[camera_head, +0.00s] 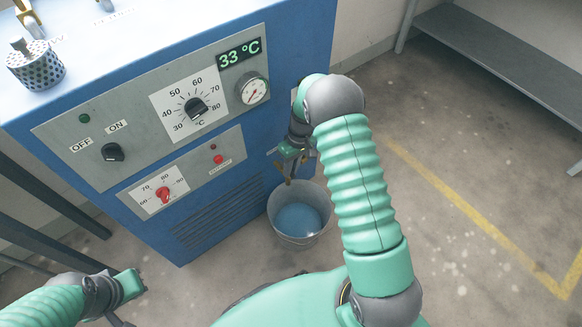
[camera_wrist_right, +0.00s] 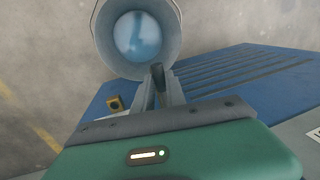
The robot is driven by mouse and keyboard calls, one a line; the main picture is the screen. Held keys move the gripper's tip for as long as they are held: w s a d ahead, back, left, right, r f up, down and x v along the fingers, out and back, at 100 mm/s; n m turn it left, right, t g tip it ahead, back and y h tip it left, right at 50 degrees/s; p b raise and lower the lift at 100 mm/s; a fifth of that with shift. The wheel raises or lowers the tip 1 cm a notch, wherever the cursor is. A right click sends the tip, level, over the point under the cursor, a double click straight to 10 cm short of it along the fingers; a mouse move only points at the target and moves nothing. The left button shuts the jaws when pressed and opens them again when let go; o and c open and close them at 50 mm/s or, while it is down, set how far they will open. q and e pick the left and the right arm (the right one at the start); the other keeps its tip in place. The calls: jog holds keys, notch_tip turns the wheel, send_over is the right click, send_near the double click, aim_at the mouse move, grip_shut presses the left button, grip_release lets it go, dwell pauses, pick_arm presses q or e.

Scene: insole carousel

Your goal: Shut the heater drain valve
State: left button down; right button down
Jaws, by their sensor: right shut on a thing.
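The blue heater (camera_head: 250,185) stands at the left, with a grey control panel. My right gripper (camera_head: 287,172) is at its right-hand side, low down, above a grey bucket. In the right wrist view my right gripper (camera_wrist_right: 158,92) has its fingers close together on a dark narrow piece, the drain valve's handle (camera_wrist_right: 157,75). A small brass-coloured part (camera_wrist_right: 115,103) sits to the left of the fingers. The rest of the valve is mostly hidden by the gripper. My left gripper (camera_head: 122,305) is at the lower left, away from the heater; its fingers are hard to make out.
The bucket (camera_head: 272,208) stands on the floor with bluish water in it; its rim (camera_wrist_right: 98,40) also shows in the right wrist view. A grey bench (camera_head: 490,50) stands at the back right. The floor between is clear.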

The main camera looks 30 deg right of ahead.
jog(key=n+p, duration=0.1)
jog(key=d+n+p, duration=0.1)
jog(key=n, duration=0.1)
jog(key=shift+w+d+g, duration=0.2)
jog(key=shift+g, duration=0.1)
jog(key=c, duration=1.4)
grip_release()
jog(key=shift+a, duration=0.1)
jog(key=shift+o, duration=0.2)
jog(key=p+v, duration=0.4)
jog(key=v, duration=0.8)
